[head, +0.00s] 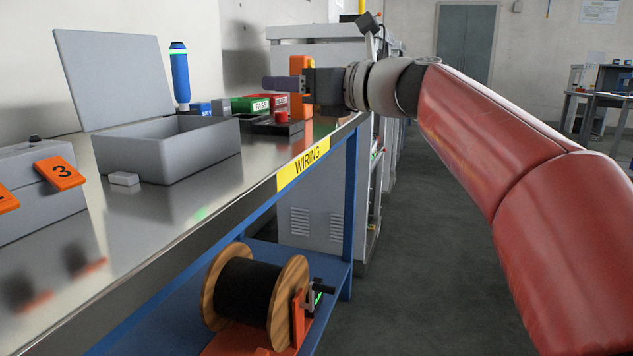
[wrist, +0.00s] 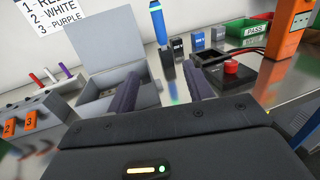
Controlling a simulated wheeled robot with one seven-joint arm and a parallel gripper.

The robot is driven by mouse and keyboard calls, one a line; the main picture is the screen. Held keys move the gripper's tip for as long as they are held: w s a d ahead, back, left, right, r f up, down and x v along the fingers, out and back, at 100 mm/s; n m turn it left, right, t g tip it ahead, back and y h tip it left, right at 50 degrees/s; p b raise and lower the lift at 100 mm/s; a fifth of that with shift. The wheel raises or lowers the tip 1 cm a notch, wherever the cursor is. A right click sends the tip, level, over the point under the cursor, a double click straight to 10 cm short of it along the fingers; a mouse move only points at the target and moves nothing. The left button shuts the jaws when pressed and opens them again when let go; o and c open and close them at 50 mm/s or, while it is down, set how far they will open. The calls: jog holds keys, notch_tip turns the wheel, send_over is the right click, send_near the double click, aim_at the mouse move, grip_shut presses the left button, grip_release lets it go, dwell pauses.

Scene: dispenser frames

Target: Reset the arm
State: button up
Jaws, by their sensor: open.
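My gripper (head: 268,83) is at the end of my red-sleeved arm, raised above the far part of the workbench (head: 150,235) and pointing left across it. In the wrist view my gripper (wrist: 160,68) has two dark fingers spread apart with nothing held between them. The fingers point toward the open grey box (head: 190,150) and the blue cylinder (head: 180,75) beyond, apart from both.
A dispenser with orange number tags (head: 60,172) stands at the near left. Green PASS (head: 251,104) and red bins (head: 280,98), a red button (head: 281,116) and an orange upright device (head: 299,75) stand at the far end. A cable spool (head: 245,292) sits below.

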jog(key=s+d+f+n+g+h+p, duration=0.1)
jog(key=s+d+f+n+h+p, duration=0.2)
jog(key=s+d+f+n+h, duration=0.2)
jog(key=s+d+f+n+g+h+p, duration=0.1)
jog(key=s+d+f+n+h+p, duration=0.2)
jog(key=s+d+f+n+h, duration=0.2)
jog(key=s+d+f+n+g+h+p, duration=0.2)
jog(key=s+d+f+n+h, duration=0.3)
jog(key=s+d+f+n, duration=0.4)
jog(key=s+f+n+p, duration=0.1)
jog(key=s+f+n, duration=0.4)
jog(key=f, duration=0.6)
jog(key=shift+s+d, duration=0.2)
jog(key=shift+s, duration=0.8)
jog(key=shift+f, duration=0.1)
